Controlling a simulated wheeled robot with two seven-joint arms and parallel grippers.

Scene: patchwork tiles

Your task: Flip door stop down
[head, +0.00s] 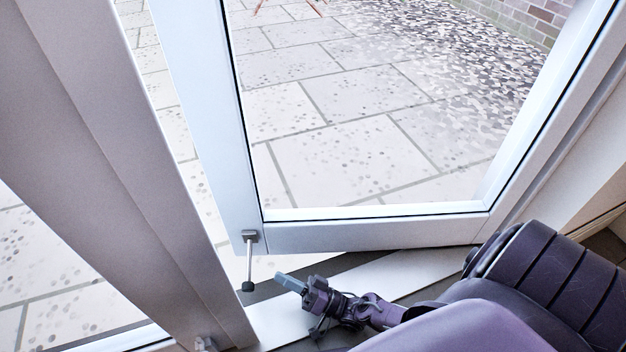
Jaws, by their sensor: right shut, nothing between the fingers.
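The door stop (249,262) is a thin metal rod with a dark rubber tip, on a small bracket at the lower left corner of the glazed door (365,232). The rod points down, its tip close to the floor; whether the tip touches is unclear. My right gripper (281,279) is shut and empty. Its fingertips are just right of the rod's lower part, and I cannot tell if they touch it. My left gripper is not in view.
The door stands open over the pale sill (285,318). A thick grey door frame post (130,165) rises at the left. Paved ground (345,155) lies outside, with a brick wall (535,18) at the far right.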

